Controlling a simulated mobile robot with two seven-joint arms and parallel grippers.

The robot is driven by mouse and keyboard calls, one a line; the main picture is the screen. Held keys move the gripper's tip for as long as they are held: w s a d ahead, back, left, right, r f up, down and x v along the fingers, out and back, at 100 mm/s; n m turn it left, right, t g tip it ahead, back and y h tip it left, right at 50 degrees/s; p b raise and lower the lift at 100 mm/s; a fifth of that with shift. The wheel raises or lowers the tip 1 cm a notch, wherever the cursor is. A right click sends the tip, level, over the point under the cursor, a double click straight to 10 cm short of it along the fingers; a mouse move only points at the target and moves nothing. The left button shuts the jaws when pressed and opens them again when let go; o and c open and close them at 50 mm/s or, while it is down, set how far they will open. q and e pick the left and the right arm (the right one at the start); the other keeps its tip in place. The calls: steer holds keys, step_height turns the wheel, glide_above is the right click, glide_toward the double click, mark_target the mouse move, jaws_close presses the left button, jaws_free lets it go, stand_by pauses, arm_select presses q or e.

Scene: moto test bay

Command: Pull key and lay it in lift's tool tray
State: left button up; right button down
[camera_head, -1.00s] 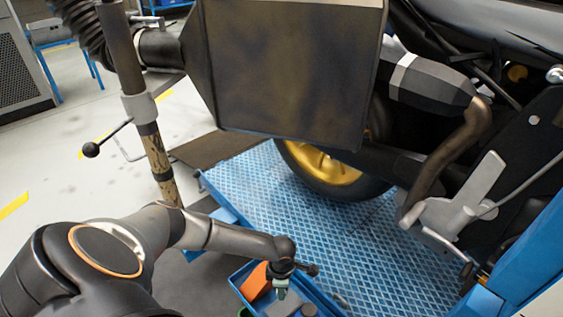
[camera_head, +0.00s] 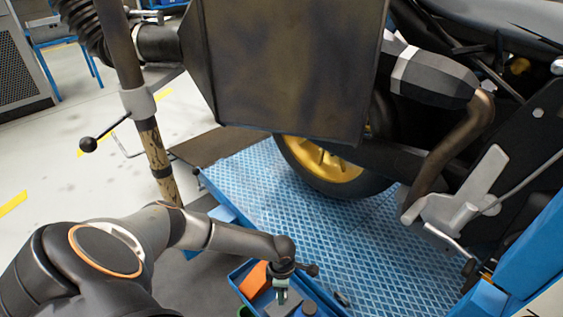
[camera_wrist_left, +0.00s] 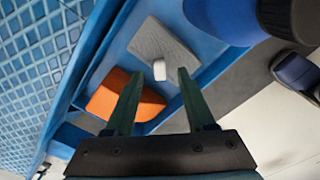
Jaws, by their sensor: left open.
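The blue tool tray (camera_head: 322,300) lies at the bottom of the head view, beside the blue lift platform. My left gripper (camera_head: 281,297) points down over it. In the left wrist view the gripper (camera_wrist_left: 159,73) is open, with nothing held between its fingers. Beyond the fingertips, a small white piece (camera_wrist_left: 159,70) and a grey flat piece (camera_wrist_left: 165,42) show in the tray (camera_wrist_left: 122,52). I cannot make out a key for certain in either view. My right gripper is not in view.
An orange thing (camera_head: 254,281) lies in the tray, left of my gripper. The blue tread-plate platform (camera_head: 285,215) carries the motorcycle, whose yellow wheel (camera_head: 325,160) stands behind the tray. A dark post with a ball-ended lever (camera_head: 88,145) rises at left.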

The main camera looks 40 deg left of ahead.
arm_select(q)
step_height(320, 180, up, 13)
steer(key=p, duration=0.6)
steer(key=shift+f+p, duration=0.2)
steer(key=shift+p, duration=0.1)
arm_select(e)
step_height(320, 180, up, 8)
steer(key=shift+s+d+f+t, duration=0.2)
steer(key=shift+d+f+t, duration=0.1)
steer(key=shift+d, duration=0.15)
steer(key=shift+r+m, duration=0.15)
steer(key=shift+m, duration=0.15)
